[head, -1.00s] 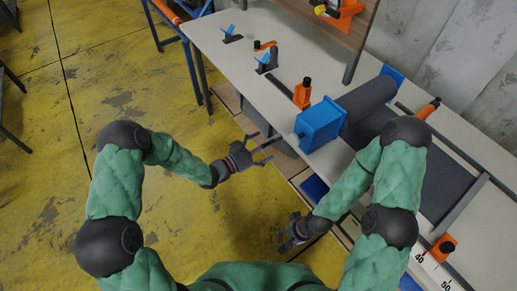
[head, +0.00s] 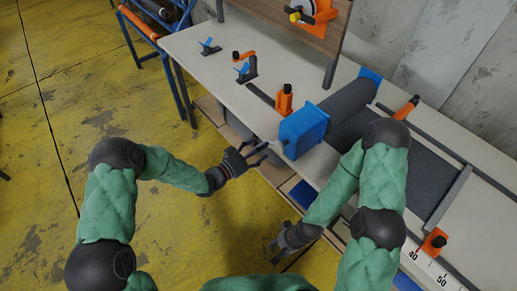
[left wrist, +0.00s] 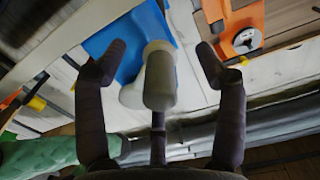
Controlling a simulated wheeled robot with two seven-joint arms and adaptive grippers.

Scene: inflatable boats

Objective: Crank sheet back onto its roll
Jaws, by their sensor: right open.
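The dark grey roll (head: 348,99) lies across the bench between blue end brackets, the nearer one being a blue box (head: 304,130). The grey sheet (head: 425,178) lies flat on the bench to the right of the roll. A crank with a pale grip (left wrist: 160,78) sticks out of the blue box towards me. My left gripper (head: 266,152) is open at the crank. In the left wrist view its fingers stand apart on either side of the grip, with gaps visible. My right gripper (head: 276,243) is open and empty, low beside the bench front.
Orange clamps with black knobs (head: 285,100) stand along the bench (head: 215,65). A dark crossbar (head: 448,198) and a ruler scale (head: 425,262) lie at the right. A wooden panel (head: 290,30) rises at the back. Yellow floor (head: 60,120) is clear at left.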

